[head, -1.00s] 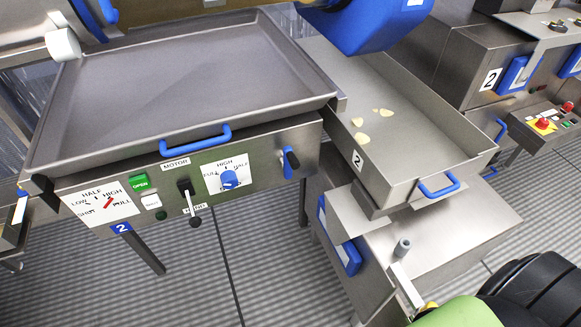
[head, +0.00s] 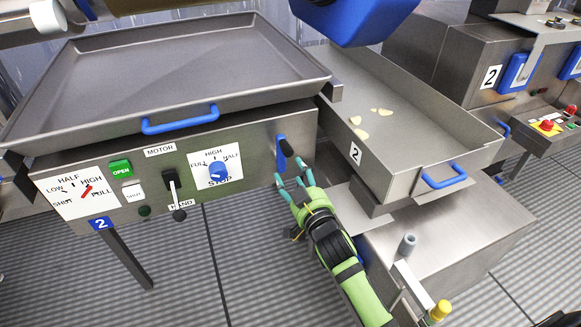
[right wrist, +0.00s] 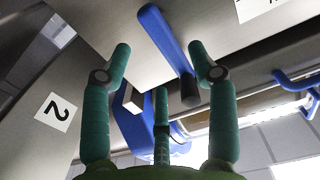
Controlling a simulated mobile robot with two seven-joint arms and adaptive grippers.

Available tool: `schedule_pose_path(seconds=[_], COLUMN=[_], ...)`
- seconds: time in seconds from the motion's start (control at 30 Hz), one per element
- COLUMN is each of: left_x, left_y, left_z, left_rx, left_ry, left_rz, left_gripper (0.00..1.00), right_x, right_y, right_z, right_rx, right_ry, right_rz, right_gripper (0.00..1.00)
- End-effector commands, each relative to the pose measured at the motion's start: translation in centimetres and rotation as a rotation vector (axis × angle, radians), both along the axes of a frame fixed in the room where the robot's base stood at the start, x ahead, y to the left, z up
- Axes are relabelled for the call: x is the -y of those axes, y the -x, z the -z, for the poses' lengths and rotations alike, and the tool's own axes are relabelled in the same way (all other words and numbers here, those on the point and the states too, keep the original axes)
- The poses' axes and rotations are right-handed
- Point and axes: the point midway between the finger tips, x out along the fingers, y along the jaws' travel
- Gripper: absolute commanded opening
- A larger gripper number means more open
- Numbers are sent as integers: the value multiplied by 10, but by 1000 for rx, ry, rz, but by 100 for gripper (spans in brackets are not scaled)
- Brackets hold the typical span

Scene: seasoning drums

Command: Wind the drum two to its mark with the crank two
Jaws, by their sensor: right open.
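In the right wrist view, the blue crank bar (right wrist: 163,38) shows between and beyond the spread green fingers (right wrist: 160,48). I cannot tell whether they touch it. My left gripper is not in view.
A motor/hand lever (head: 174,192) and a blue dial (head: 218,172) share the panel. A wide steel tray (head: 160,75) is above. A second tray (head: 380,165) with several pale chips and a steel block with a post (head: 407,245) stand right of my gripper.

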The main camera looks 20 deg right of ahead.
Motion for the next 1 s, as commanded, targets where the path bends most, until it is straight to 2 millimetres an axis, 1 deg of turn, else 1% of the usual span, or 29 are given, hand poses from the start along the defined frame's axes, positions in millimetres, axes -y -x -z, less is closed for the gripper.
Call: schedule_pose_path(seconds=[0.03,0.1,0.17,0.4,0.5,0.67,0.9,0.97,1.0], left_x=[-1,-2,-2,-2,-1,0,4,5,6], left_y=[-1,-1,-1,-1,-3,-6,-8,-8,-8], left_z=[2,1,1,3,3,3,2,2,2], left_rx=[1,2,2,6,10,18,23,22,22], left_ry=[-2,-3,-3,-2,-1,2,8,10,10], left_rz=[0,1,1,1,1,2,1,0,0], left_gripper=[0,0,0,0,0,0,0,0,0], right_x=[0,0,0,-1,-2,-2,-2,-2,-2], right_y=[-2,-8,-15,-52,-63,-71,-71,-71,-71], right_z=[-6,-10,-10,-9,-9,-8,-8,-8,-8], right_rx=[15,22,22,18,19,18,17,17,17], right_ry=[-3,-4,-4,-3,-2,-3,-3,-3,-3], right_rz=[1,1,1,1,1,0,0,0,0], right_gripper=[60,60,60,60,60,60,60,36,20])
